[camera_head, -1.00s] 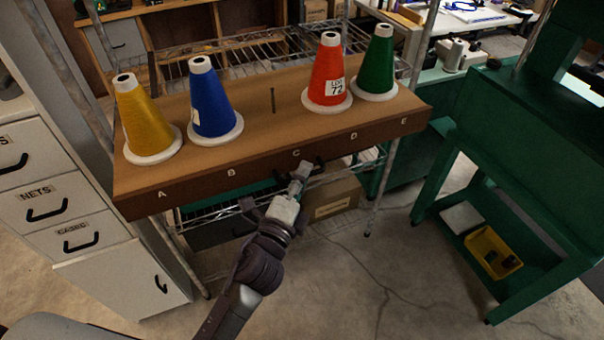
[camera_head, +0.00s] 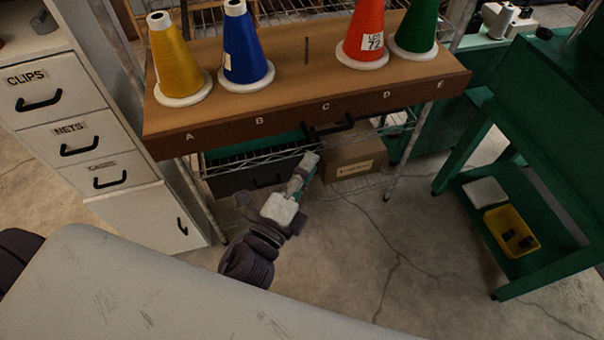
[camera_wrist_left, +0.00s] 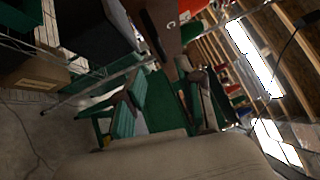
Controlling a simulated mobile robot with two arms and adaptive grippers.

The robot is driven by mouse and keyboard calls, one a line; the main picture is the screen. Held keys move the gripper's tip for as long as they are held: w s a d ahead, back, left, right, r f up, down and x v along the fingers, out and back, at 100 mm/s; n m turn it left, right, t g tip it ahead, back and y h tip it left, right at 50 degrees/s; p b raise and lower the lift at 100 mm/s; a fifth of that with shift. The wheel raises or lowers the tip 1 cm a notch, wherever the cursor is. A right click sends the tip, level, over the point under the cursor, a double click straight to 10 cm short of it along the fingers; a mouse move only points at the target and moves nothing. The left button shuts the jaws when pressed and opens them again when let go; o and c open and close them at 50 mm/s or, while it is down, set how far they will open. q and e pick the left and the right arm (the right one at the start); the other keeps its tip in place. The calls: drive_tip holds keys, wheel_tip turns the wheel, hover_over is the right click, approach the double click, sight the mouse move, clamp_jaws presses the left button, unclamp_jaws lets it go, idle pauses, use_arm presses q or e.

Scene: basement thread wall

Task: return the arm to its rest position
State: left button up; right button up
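My left arm comes up from the bottom of the head view, over my pale base. Its gripper (camera_head: 328,130) points away, just below the front edge of the brown thread board (camera_head: 290,112), near letter C. In the left wrist view the gripper (camera_wrist_left: 165,105) shows two fingers well apart, with teal pads and nothing held between them. My right gripper is in neither view.
On the board stand a yellow cone (camera_head: 176,62), a blue cone (camera_head: 244,50), a red cone (camera_head: 364,35) and a green cone (camera_head: 416,28); a bare peg (camera_head: 307,50) stands at C. Grey drawers (camera_head: 85,140) stand left, a green bench (camera_head: 510,145) right. Floor between is clear.

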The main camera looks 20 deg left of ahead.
use_arm(q)
drive_tip(key=shift+v, duration=0.95)
drive_tip(key=s+f+n+g+y, duration=0.1)
drive_tip(key=s+f+n+g, duration=0.2)
drive_tip(key=f, duration=1)
drive_tip(key=s+a+f+n+g, duration=0.1)
drive_tip(key=s+f+n+g, duration=0.2)
drive_tip(key=f, duration=0.9)
drive_tip(key=s+f+n+g+y, duration=0.1)
drive_tip(key=s+f+n+g, duration=0.2)
drive_tip(key=f, duration=1)
drive_tip(key=s+a+f+n+g+y, duration=0.1)
drive_tip(key=s+a+f+n+g, duration=0.3)
drive_tip(key=s+f, duration=0.5)
drive_tip(key=s+a+f+n+g, duration=0.5)
drive_tip(key=s+f, duration=0.4)
drive_tip(key=s, duration=0.5)
drive_tip(key=shift+a+f+n+y, duration=0.2)
drive_tip(key=shift+a+n+y, duration=0.2)
drive_tip(key=shift+a+n, duration=0.55)
drive_tip(key=shift+s+a+m, duration=0.1)
drive_tip(key=shift+a+m, duration=0.05)
drive_tip(key=shift+m, duration=0.1)
